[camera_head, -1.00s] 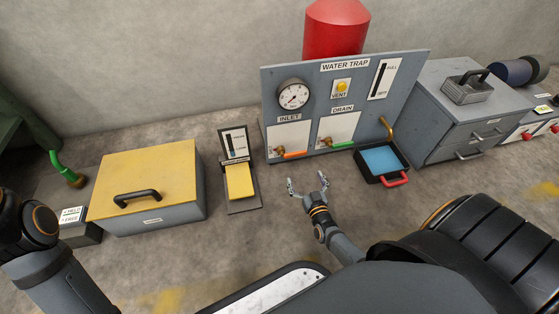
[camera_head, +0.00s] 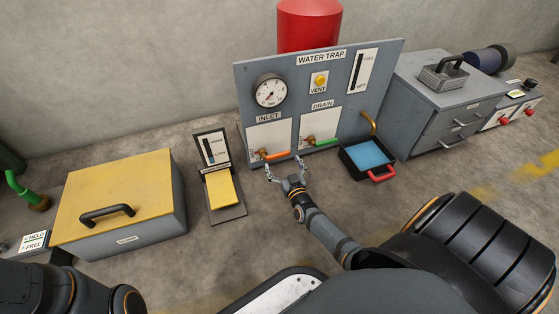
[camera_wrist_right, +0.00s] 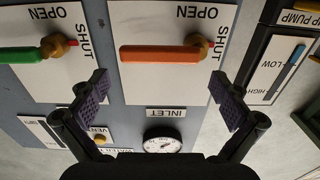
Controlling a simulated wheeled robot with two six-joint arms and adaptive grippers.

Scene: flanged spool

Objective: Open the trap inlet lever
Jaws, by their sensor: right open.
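The orange inlet lever (camera_head: 279,155) is on the white plate under the INLET label of the water trap panel (camera_head: 350,110). It lies level, its handle running right from a brass pivot. In the right wrist view, which is upside down, the orange lever (camera_wrist_right: 160,54) lies across the plate, with SHUT beside its pivot and OPEN near the plate's edge. My right gripper (camera_head: 284,168) is open and empty just in front of the lever. Its fingertips (camera_wrist_right: 160,88) are spread to either side, and no contact shows. My left gripper is out of view; only part of that arm shows.
The green drain lever (camera_head: 325,142) is close by on the right. A black tray (camera_head: 352,163) with blue inside and a red handle (camera_head: 382,174) stands below the spout. A yellow pedal (camera_head: 221,188) and a yellow-topped box (camera_head: 120,190) are to the left.

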